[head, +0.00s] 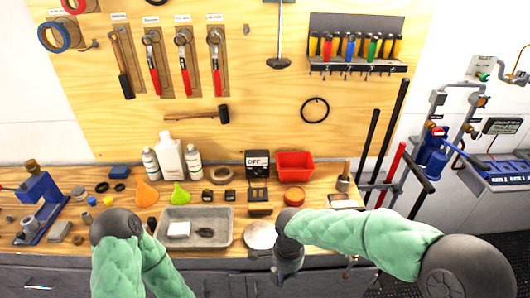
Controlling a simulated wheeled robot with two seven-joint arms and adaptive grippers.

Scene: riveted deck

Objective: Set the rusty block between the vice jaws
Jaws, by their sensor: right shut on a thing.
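My right gripper (284,274) hangs pointing down at the front edge of the wooden bench, right of centre. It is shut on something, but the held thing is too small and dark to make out. No rusty block shows clearly anywhere. A blue metal bench tool (42,200) stands at the bench's far left; I cannot tell whether it is the vice, and no pair of vice jaws can be made out. It is far to the left of my right gripper. My left arm bends at the lower left, and its gripper is not in view.
A grey tray (222,238) holding a pale block lies left of my right gripper, near a round metal plate (261,235). Upright bars (387,140) stand right.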

